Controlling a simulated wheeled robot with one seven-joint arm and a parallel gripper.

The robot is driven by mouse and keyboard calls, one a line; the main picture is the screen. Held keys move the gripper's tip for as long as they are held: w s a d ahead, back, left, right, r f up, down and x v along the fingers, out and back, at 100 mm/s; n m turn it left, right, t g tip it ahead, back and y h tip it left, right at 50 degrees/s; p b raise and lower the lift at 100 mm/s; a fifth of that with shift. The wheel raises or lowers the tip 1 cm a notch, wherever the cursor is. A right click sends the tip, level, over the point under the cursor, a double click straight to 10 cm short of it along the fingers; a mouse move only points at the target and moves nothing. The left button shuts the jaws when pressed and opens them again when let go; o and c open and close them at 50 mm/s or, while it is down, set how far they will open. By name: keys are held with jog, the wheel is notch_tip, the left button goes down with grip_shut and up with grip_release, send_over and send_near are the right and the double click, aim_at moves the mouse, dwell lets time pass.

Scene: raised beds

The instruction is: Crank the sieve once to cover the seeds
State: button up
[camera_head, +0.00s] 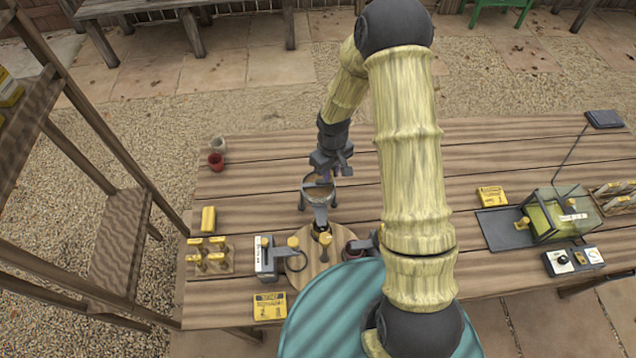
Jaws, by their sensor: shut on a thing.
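The sieve (319,195) is a round, shallow pan with a pale rim, held on grey legs near the middle of the table. My gripper (329,172) is at its far rim, pointing down. It is shut on a small part there, which seems to be the sieve's crank; the fingers mostly hide it. A small container with dark content (322,228) stands just below the sieve in the picture, on a round wooden board (318,268). I cannot make out any seeds.
A yellow-topped grey device (265,259) and a wooden block with yellow pegs (209,256) stand left. A red cup (216,161) is far left. A green-and-glass box (556,214) stands right. A teal round surface (312,318) is in front.

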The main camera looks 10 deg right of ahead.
jog(key=shift+s+a, duration=0.15)
jog(key=shift+s+a, duration=0.15)
jog(key=shift+s, duration=0.3)
jog(key=shift+s+a+b, duration=0.15)
jog(key=shift+b, duration=0.15)
jog(key=shift+s+a, duration=0.35)
jog(key=shift+s, duration=0.05)
jog(key=o, duration=0.7)
jog(key=shift+c, duration=0.2)
